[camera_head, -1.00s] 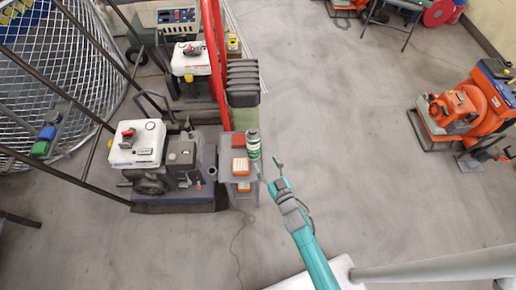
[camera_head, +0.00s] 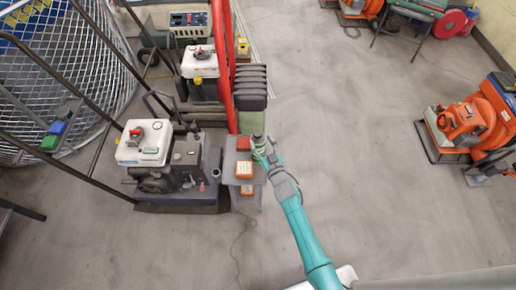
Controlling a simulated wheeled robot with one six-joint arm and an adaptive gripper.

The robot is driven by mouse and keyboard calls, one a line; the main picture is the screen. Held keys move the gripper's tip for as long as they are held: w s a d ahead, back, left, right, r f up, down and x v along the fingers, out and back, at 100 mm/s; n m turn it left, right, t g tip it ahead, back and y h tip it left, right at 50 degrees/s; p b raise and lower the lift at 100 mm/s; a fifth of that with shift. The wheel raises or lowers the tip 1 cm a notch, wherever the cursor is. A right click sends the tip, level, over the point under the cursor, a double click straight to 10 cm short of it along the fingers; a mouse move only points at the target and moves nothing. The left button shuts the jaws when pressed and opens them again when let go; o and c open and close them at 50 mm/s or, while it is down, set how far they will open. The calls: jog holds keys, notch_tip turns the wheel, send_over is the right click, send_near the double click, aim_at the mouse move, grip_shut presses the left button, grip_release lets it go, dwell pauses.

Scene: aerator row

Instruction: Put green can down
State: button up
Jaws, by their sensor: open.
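The green can (camera_head: 258,141) stands upright at the right edge of a small grey stand (camera_head: 257,177). It is partly hidden by my gripper (camera_head: 263,151). My gripper is open, with its fingers right at the can; they look to be on either side of it, but I cannot tell whether they touch it. My teal arm reaches up to it from the lower right.
A machine with a white tank (camera_head: 144,142) stands close on the left. A red bar (camera_head: 226,65) rises behind. Orange machines (camera_head: 465,125) are far right; the floor between is clear.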

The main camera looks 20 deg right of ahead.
aim_at(260, 138)
jog(key=shift+w+a, duration=0.1)
jog(key=shift+w, duration=2.05)
grip_shut()
